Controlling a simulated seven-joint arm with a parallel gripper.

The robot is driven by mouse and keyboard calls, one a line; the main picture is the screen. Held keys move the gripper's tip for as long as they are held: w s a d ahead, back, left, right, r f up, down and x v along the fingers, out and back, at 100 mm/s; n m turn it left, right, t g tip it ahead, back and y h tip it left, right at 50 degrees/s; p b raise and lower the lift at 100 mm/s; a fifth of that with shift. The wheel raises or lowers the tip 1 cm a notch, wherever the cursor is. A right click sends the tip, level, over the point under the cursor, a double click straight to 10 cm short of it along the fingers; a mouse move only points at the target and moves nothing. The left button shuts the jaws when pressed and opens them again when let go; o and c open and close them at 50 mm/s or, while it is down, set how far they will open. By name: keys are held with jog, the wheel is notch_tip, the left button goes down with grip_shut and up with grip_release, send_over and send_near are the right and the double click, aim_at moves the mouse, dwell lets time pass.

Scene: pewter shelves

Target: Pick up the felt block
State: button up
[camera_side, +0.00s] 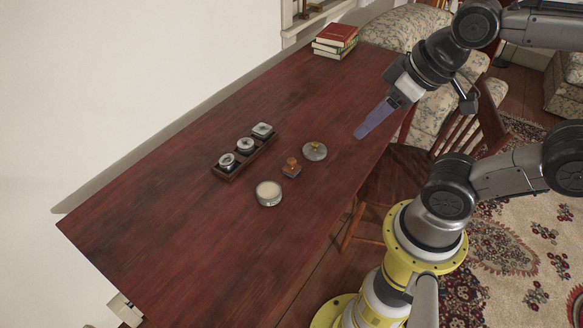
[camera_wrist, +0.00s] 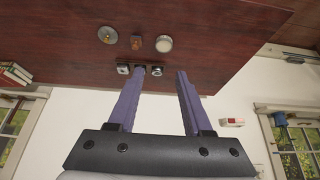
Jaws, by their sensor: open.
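The felt block (camera_side: 291,168) appears to be the small dark block with a brown wooden knob, standing on the dark red table. In the wrist view it (camera_wrist: 136,43) shows as a small orange-brown shape beyond the fingertips. My gripper (camera_side: 358,136) has purple fingers and is above the table's right side, up and to the right of the block in the side view. In the wrist view my gripper (camera_wrist: 158,70) has its fingers apart with nothing held between them. The block's underside is hidden.
A round grey lid with a brass knob (camera_side: 315,151) and a round pale-topped tin (camera_side: 269,193) flank the block closely. A dark rack (camera_side: 233,174) with three round-topped jars is to the left. Books (camera_side: 336,36) are stacked at the far end. The table's front left is clear.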

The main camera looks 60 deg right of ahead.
jog(key=o, duration=0.7)
